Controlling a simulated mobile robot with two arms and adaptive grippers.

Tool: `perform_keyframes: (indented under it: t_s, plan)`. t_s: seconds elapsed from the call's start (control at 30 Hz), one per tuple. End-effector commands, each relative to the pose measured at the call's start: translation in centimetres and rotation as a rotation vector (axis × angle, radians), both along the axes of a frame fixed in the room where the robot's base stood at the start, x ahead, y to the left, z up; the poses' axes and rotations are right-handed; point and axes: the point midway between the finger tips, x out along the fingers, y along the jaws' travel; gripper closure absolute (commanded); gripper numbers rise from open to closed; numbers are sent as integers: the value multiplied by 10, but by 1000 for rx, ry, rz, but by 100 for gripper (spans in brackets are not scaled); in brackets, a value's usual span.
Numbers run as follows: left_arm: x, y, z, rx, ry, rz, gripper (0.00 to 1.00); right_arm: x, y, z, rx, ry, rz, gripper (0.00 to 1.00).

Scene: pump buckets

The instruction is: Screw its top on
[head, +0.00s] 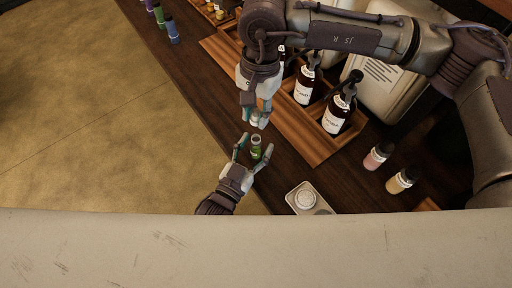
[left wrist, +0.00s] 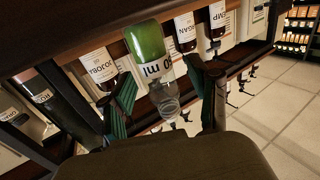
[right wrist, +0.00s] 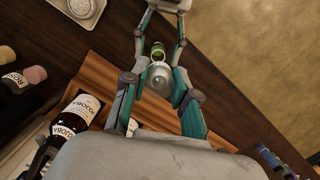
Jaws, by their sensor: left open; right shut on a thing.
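A small bottle (head: 256,153) with green liquid stands on the dark wooden counter in the head view. In the left wrist view the bottle (left wrist: 148,45) shows its green part, a white label and a clear end. My left gripper (head: 251,146) is open, with one finger on each side of the bottle. My right gripper (head: 259,119) is just above and behind the bottle in the head view, pointing down. In the right wrist view it is shut on a pale, translucent top (right wrist: 159,79), with the green bottle (right wrist: 158,49) beyond it. Whether top and bottle touch is unclear.
A wooden rack (head: 301,131) with dark pump bottles (head: 341,107) stands right of my right gripper. A metal scale (head: 307,198) lies right of my left gripper. A pink jar (head: 378,155) and a yellow jar (head: 402,180) stand farther right. The counter's left edge is close.

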Motion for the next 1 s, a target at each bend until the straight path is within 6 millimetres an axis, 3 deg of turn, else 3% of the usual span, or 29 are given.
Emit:
perform_keyframes:
  t_s: [0.33, 0.7, 1.0]
  plan:
    - [3, -2, 0, 1, 0, 0, 39, 0, 0, 0, 0, 0, 0, 84]
    - [3, -1, 0, 1, 0, 0, 99, 0, 0, 0, 0, 0, 0, 84]
    - [3, -1, 0, 1, 0, 0, 100, 0, 0, -1, 0, 0, 0, 84]
